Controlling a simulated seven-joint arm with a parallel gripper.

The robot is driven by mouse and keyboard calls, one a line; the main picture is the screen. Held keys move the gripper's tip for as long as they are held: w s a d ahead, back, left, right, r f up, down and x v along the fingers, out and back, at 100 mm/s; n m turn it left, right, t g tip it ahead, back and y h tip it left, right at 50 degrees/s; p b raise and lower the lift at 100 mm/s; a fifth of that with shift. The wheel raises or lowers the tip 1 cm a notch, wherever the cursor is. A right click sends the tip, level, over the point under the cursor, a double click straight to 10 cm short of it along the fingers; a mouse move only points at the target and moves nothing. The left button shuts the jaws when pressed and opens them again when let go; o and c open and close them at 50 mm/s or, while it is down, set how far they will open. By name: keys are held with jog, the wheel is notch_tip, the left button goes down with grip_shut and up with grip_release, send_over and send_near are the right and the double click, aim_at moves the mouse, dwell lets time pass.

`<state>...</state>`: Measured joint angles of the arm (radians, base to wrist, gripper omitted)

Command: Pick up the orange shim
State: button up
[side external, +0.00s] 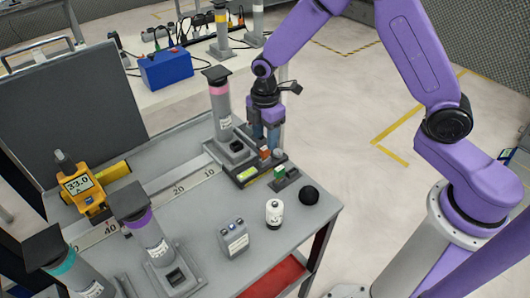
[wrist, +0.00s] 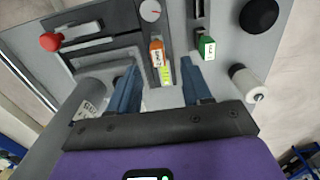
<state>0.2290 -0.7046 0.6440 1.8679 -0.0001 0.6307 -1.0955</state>
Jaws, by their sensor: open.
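The orange shim (wrist: 157,50) is a small orange block with a pale printed label, standing in a dark fixture (side external: 243,180). In the side external view the orange shim (side external: 265,153) shows just below my gripper (side external: 266,138). In the wrist view my gripper (wrist: 158,69) is open, with its two blue fingers apart. The orange shim lies beyond the fingertips in the picture, roughly in line with the gap between them. I see no contact. The shim's lower part is hidden in the fixture.
A green block (wrist: 207,47) stands close to the right in a dark holder. A grey post with a pink band (side external: 219,90) rises close to my gripper. A red knob (wrist: 50,41) is at left.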

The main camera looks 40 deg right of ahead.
aim_at(265, 148)
jog(key=shift+w+d+f, duration=0.1)
jog(key=shift+w+f, duration=0.05)
jog(key=shift+f, duration=2.9)
grip_shut()
